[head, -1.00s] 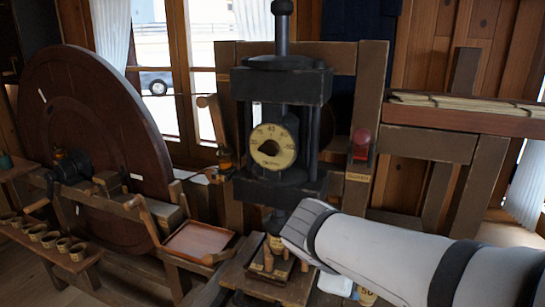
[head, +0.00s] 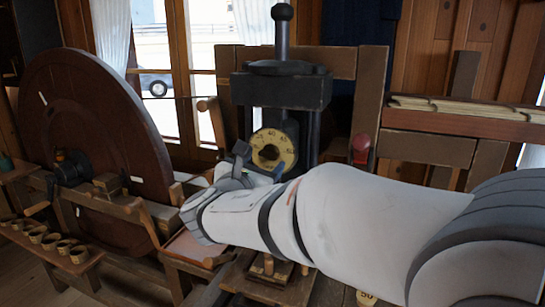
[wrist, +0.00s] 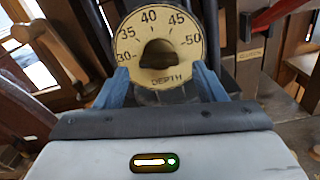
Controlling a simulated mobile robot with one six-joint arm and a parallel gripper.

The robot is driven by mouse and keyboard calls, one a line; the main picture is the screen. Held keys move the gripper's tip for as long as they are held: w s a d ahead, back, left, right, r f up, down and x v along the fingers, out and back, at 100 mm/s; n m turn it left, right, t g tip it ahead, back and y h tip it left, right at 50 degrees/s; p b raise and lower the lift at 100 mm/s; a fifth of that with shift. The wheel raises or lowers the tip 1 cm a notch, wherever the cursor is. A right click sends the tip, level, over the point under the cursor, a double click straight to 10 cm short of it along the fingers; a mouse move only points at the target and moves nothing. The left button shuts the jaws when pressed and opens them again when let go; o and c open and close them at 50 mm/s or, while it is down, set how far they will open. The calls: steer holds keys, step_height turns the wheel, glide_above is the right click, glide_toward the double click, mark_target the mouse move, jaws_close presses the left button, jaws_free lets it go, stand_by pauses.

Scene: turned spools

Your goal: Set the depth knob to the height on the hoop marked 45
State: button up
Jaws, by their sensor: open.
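The depth dial (wrist: 130,40) is a cream disc marked 30, 35, 40, 45 and 50, with DEPTH below, on the dark press. It also shows in the head view (head: 287,143), partly hidden by my arm. The dark depth knob (wrist: 158,52) sits at its centre. I cannot clearly tell which mark the knob points at; the 45 mark (wrist: 177,19) is at the upper right. My gripper (wrist: 161,72) is open, its blue fingers apart at the lower left and lower right of the dial, in front of the knob. Nothing is held.
The press frame (head: 282,90) rises around the dial. A red-topped lever (head: 361,142) stands to its right. A large wooden wheel (head: 90,120) and a bench with several small cups (head: 50,242) are at the left. A wooden tray (head: 190,247) lies below my wrist.

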mark_target(269, 154)
steer(key=shift+x, duration=1.25)
